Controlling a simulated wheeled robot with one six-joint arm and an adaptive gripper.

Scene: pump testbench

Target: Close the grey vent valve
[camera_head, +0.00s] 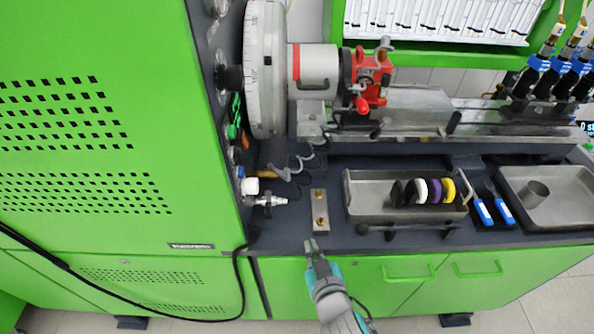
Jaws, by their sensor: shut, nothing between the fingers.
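A small grey metal valve-like fitting (268,201) sticks out to the right from the green cabinet's side, low above the bench. It looks like the grey vent valve, but it is too small to tell its handle position. A white round part (250,186) sits just above its left end. My gripper (311,245) is at the bench's front edge, below and to the right of the fitting and apart from it. Its fingers are together and hold nothing.
A metal block with brass parts (319,209) stands just above my gripper. A coiled grey hose (295,170) hangs behind the fitting. A metal tray (365,208) with several coloured rings is to the right. A black cable (237,285) loops down the cabinet front.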

